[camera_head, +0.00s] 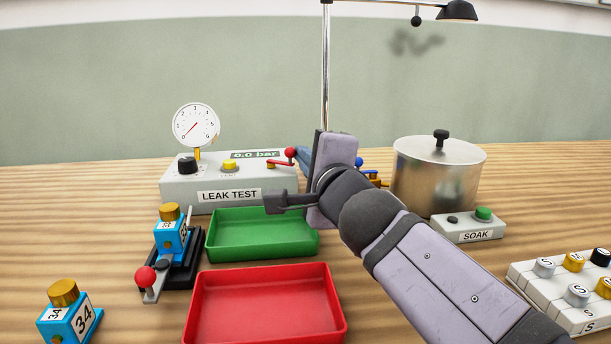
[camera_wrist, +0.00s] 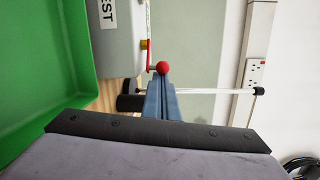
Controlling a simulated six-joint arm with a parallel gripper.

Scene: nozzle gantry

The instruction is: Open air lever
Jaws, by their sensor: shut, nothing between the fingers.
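The air lever (camera_head: 281,164) is a red arm with a red ball knob (camera_head: 291,153) at the right end of the grey leak test box (camera_head: 188,190). In the wrist view the red knob (camera_wrist: 162,68) shows just beyond my fingertips, and the red arm (camera_wrist: 149,48) runs up from it. My gripper (camera_head: 301,155) has its blue-grey fingers shut and empty, close beside the knob. They also show in the wrist view (camera_wrist: 161,84). I cannot tell whether they touch the knob. The box's display (camera_head: 255,154) reads 0.0 bar. My wrist hides part of the box's right side.
A green tray (camera_head: 225,257) and a red tray (camera_head: 205,300) lie in front. A clamp fixture (camera_head: 180,270) holding a blue block stands left. A blue-knobbed valve (camera_head: 360,162) and a metal pot (camera_head: 436,185) are right of my wrist. A lamp pole (camera_head: 326,70) rises behind.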

